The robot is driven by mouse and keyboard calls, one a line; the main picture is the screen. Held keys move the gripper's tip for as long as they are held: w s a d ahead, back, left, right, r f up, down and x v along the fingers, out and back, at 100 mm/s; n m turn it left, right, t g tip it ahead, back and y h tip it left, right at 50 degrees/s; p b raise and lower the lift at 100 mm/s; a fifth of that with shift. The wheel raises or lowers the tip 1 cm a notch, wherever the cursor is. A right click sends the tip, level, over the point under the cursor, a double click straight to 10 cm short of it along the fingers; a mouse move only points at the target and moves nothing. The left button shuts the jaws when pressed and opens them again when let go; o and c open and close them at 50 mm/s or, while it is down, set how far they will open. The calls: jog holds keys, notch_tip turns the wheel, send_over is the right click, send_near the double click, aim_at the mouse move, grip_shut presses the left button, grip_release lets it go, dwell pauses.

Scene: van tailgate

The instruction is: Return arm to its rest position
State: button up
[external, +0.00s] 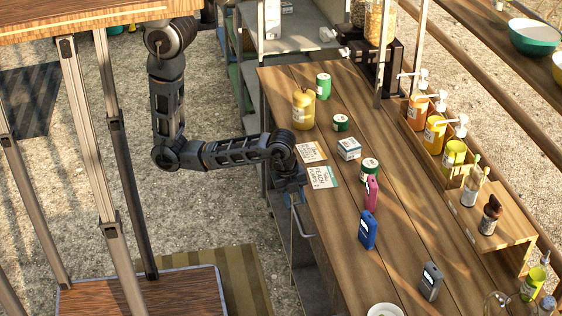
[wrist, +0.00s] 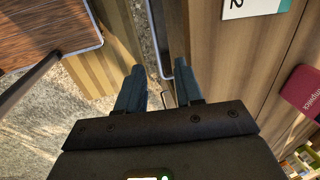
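My arm (external: 235,152) reaches out level from its upright upper part toward the left edge of the wooden table (external: 325,245). My gripper (external: 291,198) points down at that edge, beside the cards. In the wrist view its two blue-grey fingers (wrist: 162,86) stand apart with a clear gap. No held object shows between them. Below the gap are the table's edge and a thin metal bar (wrist: 158,45). The exact gap between fingertips and table edge cannot be told.
Two cards (external: 322,177), a magenta box (external: 371,192) and a blue box (external: 367,230) lie or stand near my gripper. A yellow jar (external: 303,108) stands farther back. Wooden posts (external: 95,130) stand left of my arm. Open gravel lies beneath it.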

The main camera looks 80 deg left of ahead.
jog(key=s+a+f+n+t+h, duration=0.1)
jog(key=s+a+n+t, duration=0.4)
jog(key=s+a+n, duration=0.3)
jog(key=s+a+r+n+t, duration=0.2)
jog(key=s+r+n, duration=0.3)
jog(key=r, duration=0.3)
jog(key=s+a+r+n+t+y+b, duration=0.1)
jog(key=s+a+r+n+t, duration=0.2)
jog(key=r, duration=0.5)
jog(key=s+n+t, duration=0.1)
jog(key=s+t, duration=0.1)
jog(key=shift+s+a+r+n+t, duration=0.3)
jog(key=shift+s+a+r+n, duration=0.05)
jog(key=shift+s+n, duration=0.05)
